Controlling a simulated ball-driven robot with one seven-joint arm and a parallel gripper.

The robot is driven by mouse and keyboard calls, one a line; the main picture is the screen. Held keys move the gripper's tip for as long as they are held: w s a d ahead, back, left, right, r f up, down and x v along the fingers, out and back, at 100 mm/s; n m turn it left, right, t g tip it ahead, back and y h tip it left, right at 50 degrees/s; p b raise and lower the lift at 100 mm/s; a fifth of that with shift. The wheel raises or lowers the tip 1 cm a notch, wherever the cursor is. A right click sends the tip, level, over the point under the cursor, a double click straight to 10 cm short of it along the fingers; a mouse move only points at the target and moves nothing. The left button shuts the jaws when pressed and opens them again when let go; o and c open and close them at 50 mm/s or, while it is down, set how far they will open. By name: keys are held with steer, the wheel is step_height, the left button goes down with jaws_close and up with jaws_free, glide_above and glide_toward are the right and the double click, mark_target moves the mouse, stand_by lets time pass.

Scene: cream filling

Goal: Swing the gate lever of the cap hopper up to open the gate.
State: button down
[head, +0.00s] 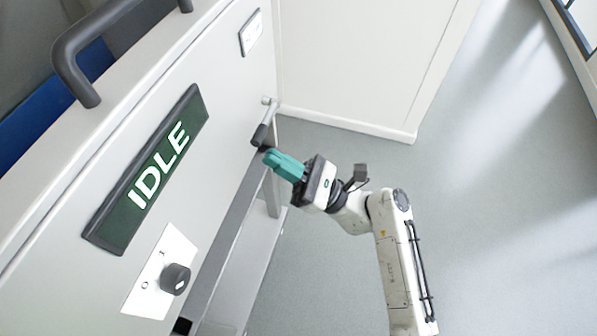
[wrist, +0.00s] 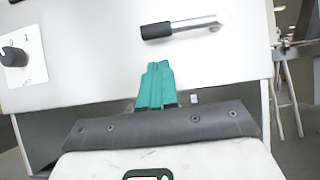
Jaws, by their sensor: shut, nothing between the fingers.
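The gate lever is a metal rod with a black grip (head: 260,135) on the front panel, at the panel's right end in the head view. In the wrist view the lever (wrist: 180,27) lies nearly level, with its black grip to the left and its pivot to the right. My gripper (head: 268,156) has teal fingers, shut with nothing between them. The fingertips are close to the black grip, just below it in the head view. In the wrist view the fingertips (wrist: 158,66) point at the panel below the grip, with a visible gap. The gate itself cannot be made out.
The white machine panel carries a green IDLE sign (head: 150,170) and a black rotary knob (head: 175,279), also in the wrist view (wrist: 14,57). A small label plate (head: 251,33) is above the lever. A grey handle (head: 75,60) is at upper left. Open grey floor lies right.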

mark_target(266, 123)
steer(key=shift+w+a+r, duration=0.1)
steer(key=shift+a+r, duration=0.1)
steer(key=shift+r, duration=1.15)
steer(key=shift+r, duration=0.1)
steer(key=shift+r+m+t+p, duration=0.25)
steer(key=shift+m+t+p, duration=0.15)
steer(key=shift+m+p, duration=0.45)
